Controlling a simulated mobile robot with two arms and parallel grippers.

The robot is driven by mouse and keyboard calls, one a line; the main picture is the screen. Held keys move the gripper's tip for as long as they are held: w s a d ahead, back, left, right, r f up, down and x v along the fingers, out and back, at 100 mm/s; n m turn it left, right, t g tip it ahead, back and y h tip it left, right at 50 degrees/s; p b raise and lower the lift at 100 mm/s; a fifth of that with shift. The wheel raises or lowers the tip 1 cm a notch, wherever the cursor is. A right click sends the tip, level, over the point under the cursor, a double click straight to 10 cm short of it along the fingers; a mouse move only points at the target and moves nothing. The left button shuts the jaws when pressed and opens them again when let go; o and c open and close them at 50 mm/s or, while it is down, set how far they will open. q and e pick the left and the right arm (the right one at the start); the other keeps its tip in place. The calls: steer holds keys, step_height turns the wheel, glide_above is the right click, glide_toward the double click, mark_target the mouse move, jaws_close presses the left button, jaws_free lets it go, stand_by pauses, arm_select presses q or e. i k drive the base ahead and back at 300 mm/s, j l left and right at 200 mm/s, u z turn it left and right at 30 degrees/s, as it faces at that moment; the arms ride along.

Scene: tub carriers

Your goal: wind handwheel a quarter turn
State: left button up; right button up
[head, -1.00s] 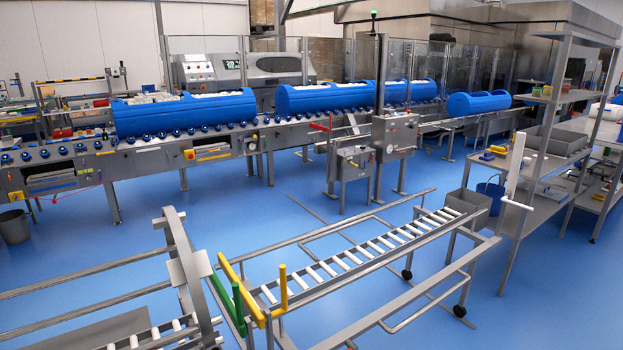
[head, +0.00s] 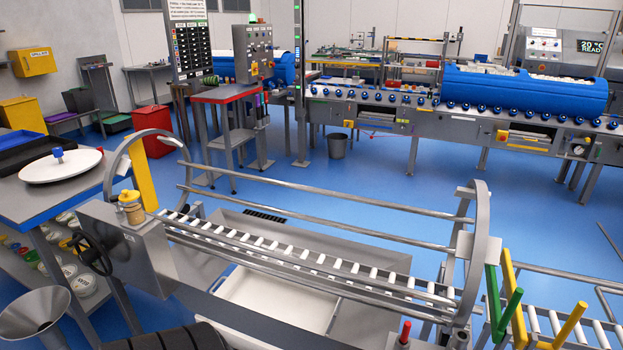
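A dark handwheel (head: 91,254) sits on the left side of a grey gearbox-like housing (head: 128,245), at the near left end of a roller cradle, in the head view. I see the wheel at a slant, and part of its rim lies against the housing. Neither of my grippers is in view, and nothing of mine touches the wheel.
The roller cradle (head: 300,262) has two hoop ends joined by rails. A white tray (head: 275,300) lies below it. A steel funnel (head: 36,312) is at the near left, beside shelves under a table with a white round plate (head: 60,166). Blue floor is open behind the cradle.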

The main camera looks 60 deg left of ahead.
mark_target(91, 254)
steer(key=u, duration=3.2)
